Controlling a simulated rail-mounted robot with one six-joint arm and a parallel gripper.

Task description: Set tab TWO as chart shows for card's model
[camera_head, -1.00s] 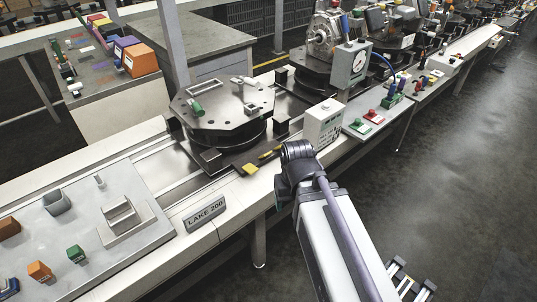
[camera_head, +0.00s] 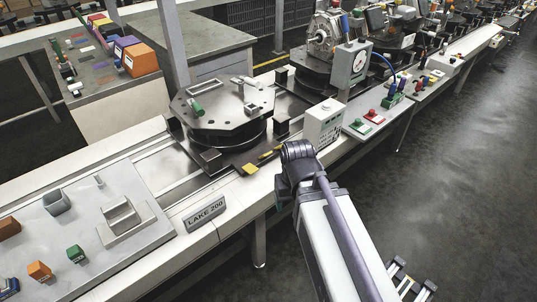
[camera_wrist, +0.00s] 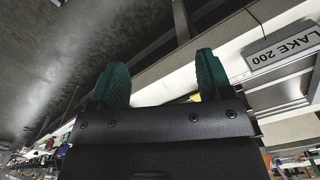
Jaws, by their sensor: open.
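An eight-sided fixture plate (camera_head: 222,108) on a dark base bears a green part (camera_head: 196,108) and grey blocks. A yellow piece (camera_head: 250,169) lies at the base's front edge. A white box (camera_head: 323,123) with small marks stands right of it; the marks are too small to read. I cannot tell which part is tab TWO, the card or the chart.
A grey tray (camera_head: 140,243) at left holds coloured blocks and grey brackets. A red and green button panel (camera_head: 366,124) and a dial gauge post (camera_head: 350,66) stand right. A grey upright post (camera_head: 173,45) rises behind the fixture.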

